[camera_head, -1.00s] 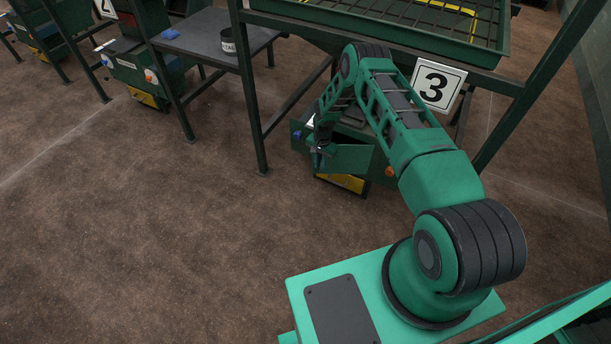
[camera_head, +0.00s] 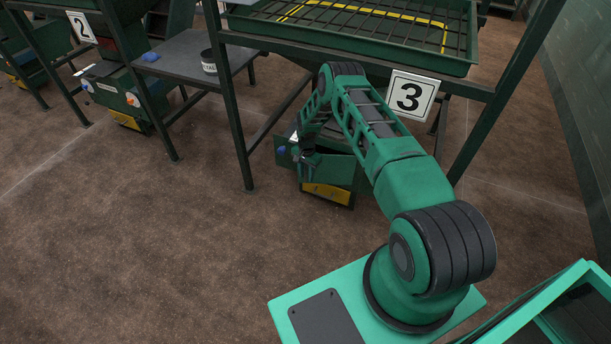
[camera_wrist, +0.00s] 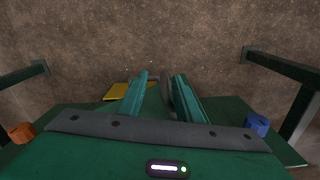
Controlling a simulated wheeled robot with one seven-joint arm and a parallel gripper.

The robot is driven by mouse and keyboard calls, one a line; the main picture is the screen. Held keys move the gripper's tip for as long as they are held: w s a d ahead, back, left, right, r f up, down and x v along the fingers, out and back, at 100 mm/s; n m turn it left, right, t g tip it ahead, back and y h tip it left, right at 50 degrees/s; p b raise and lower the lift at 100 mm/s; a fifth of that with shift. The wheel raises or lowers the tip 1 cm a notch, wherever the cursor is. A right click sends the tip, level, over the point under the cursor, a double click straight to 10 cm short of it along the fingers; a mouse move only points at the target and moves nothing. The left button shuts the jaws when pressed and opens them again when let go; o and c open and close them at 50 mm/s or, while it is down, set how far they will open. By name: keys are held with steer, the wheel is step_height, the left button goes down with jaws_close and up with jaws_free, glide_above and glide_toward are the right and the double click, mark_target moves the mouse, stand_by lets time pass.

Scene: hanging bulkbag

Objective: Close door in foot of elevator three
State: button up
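The foot of elevator three (camera_head: 285,160) is a dark green box under the frame with the "3" sign (camera_head: 411,96). Its green door (camera_head: 335,171) is at the front, above a yellow part (camera_head: 327,194). The door looks close to the box face; I cannot tell whether it is flush, as my arm hides part of it. My gripper (camera_head: 307,170) is at the door's left side, pointing down. In the wrist view, the fingers of my gripper (camera_wrist: 161,76) are apart, with no object clearly held. The yellow part (camera_wrist: 118,91) shows beyond them.
A blue knob (camera_wrist: 257,123) and an orange knob (camera_wrist: 20,133) flank the foot. Green frame legs (camera_head: 237,130) stand to its left. A grey table (camera_head: 190,66) holds a dark cup (camera_head: 209,62). Brown floor in front is clear.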

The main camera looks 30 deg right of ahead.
steer(key=shift+a, duration=0.1)
stand_by(0.4)
steer(key=shift+r, duration=0.15)
step_height(320, 180, up, 10)
steer(key=shift+r, duration=0.15)
stand_by(0.3)
steer(key=shift+c, duration=0.3)
